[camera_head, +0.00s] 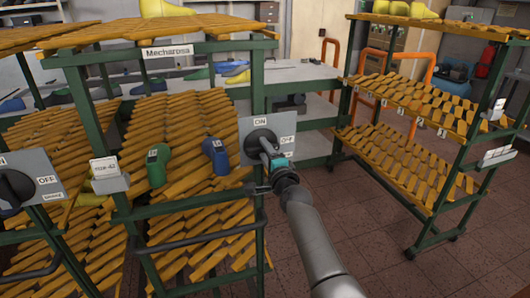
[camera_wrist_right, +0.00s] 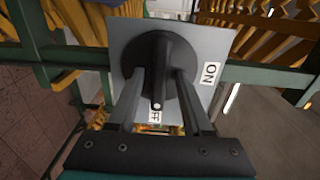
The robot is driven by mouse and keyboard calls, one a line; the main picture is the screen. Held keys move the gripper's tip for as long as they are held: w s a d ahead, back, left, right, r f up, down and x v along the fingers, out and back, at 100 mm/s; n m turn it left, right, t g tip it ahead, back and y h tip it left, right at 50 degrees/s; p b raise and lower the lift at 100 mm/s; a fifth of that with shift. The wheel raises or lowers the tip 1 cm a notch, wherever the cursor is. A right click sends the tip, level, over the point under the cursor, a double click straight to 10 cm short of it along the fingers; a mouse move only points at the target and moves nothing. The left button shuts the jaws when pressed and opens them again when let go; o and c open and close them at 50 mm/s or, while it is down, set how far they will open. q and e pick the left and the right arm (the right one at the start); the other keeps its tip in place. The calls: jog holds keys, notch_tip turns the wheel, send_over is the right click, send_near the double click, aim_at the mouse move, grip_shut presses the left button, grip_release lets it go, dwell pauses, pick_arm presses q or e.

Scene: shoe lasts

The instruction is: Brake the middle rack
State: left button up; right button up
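The middle rack, a green frame (camera_head: 258,90) with slatted wooden shelves and a "Mecharosa" sign (camera_head: 168,50), stands at centre-left. Its brake switch is a grey plate (camera_head: 250,128) with ON and OFF labels and a black round knob with a lever, on the rack's right front post. My right gripper (camera_head: 270,158) is at this switch. In the right wrist view its two fingers (camera_wrist_right: 160,95) stand apart, one on each side of the lever (camera_wrist_right: 157,80), which points down towards the partly hidden OFF label. Whether they touch it is unclear. My left gripper is out of view.
Another ON/OFF switch (camera_head: 38,170) is on the left rack. A green last (camera_head: 157,165) and a blue last (camera_head: 215,155) sit on the middle rack's slats. Another rack (camera_head: 415,105) with orange slats stands at right. Tiled floor (camera_head: 375,235) lies open between.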

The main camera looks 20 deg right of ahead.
grip_shut()
jog(key=shift+n, duration=0.4)
jog(key=shift+n+p, duration=1.45)
jog(key=shift+n, duration=7.05)
jog(key=shift+f, duration=0.1)
jog(key=shift+o, duration=0.6)
grip_release()
